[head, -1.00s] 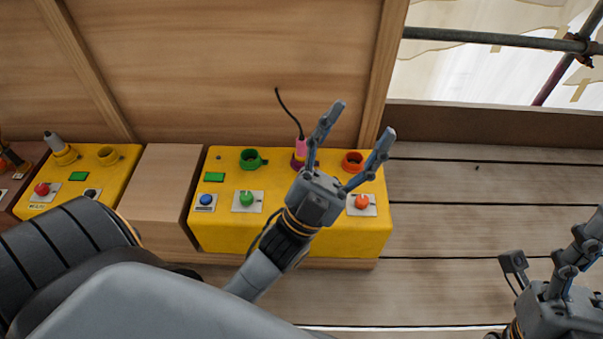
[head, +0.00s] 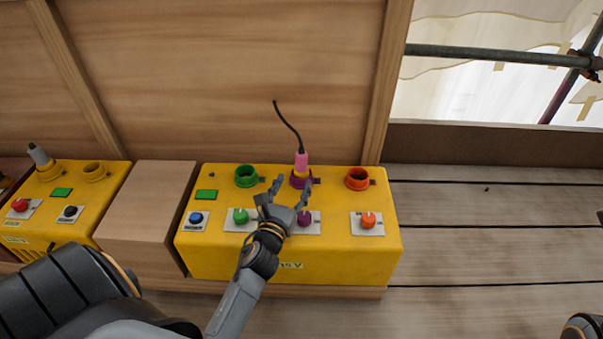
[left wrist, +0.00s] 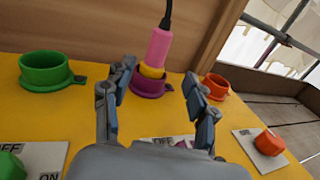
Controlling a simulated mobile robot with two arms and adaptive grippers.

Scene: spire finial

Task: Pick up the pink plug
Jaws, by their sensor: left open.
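The pink plug (head: 301,161) stands upright in the purple socket (head: 309,181) on the yellow box, with a black cable rising from its top. A yellow ring shows at its base. In the left wrist view the plug (left wrist: 156,48) is ahead, between the two fingers and beyond their tips. My left gripper (head: 290,186) is open and empty, just in front of the purple socket, with its fingers toward the plug. It also shows in the left wrist view (left wrist: 157,82). Only a bit of my right arm shows at the lower right edge; its gripper is out of view.
The yellow box (head: 215,262) also bears an empty green socket (head: 247,176), an empty orange socket (head: 357,179), and several knobs, including an orange one (head: 368,220). A wooden block (head: 145,205) and another yellow box (head: 100,199) stand left. A wooden wall rises behind.

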